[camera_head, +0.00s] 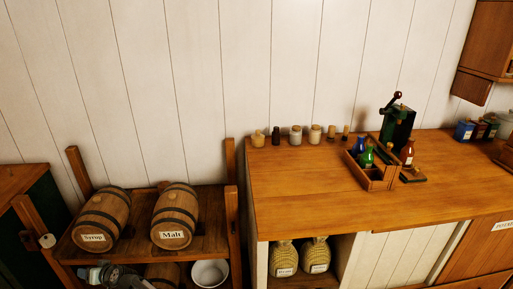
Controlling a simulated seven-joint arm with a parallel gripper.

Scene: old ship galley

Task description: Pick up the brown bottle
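A small reddish-brown bottle (407,153) with a pale label stands upright on the wooden counter at the right. It is just right of an open wooden caddy (377,184), beside a small board. A green bottle (367,157) and a blue bottle (359,146) stand in the caddy. A grey and black part of my arm shows at the bottom left edge, in front of the barrel rack, far from the brown bottle. The fingers of my gripper cannot be made out there.
A dark grinder (397,125) with a raised handle stands right behind the brown bottle. Several small jars line the counter's back edge. The left part of the counter (300,185) is clear. Barrels (176,214) lie on a rack at left, with upright posts.

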